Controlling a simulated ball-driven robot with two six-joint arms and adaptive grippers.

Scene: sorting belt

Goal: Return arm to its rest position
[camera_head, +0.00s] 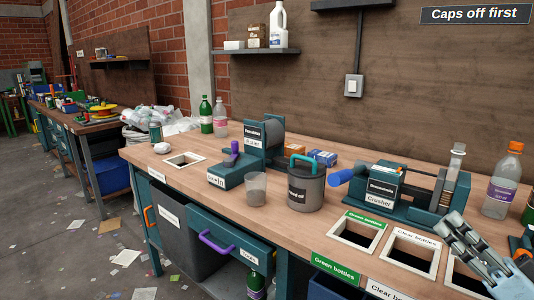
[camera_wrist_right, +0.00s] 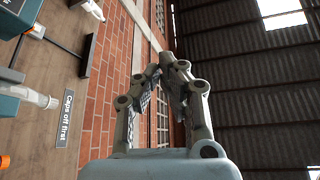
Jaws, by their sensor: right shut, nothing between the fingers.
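My right gripper (camera_head: 456,230) is at the lower right of the head view, above the right end of the bench near the clear bottles opening. It is empty. In the right wrist view the gripper (camera_wrist_right: 166,68) points up toward the wall and roof, with its fingertips close together and nothing between them. My left gripper does not show in either view.
The wooden bench (camera_head: 225,157) holds a crusher (camera_head: 383,190), a grey lidded pot (camera_head: 306,190), a clear cup (camera_head: 256,188) and a teal machine (camera_head: 240,160). A bottle with an orange cap (camera_head: 502,185) stands at the right. Openings such as the green bottles hole (camera_head: 357,233) line the front.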

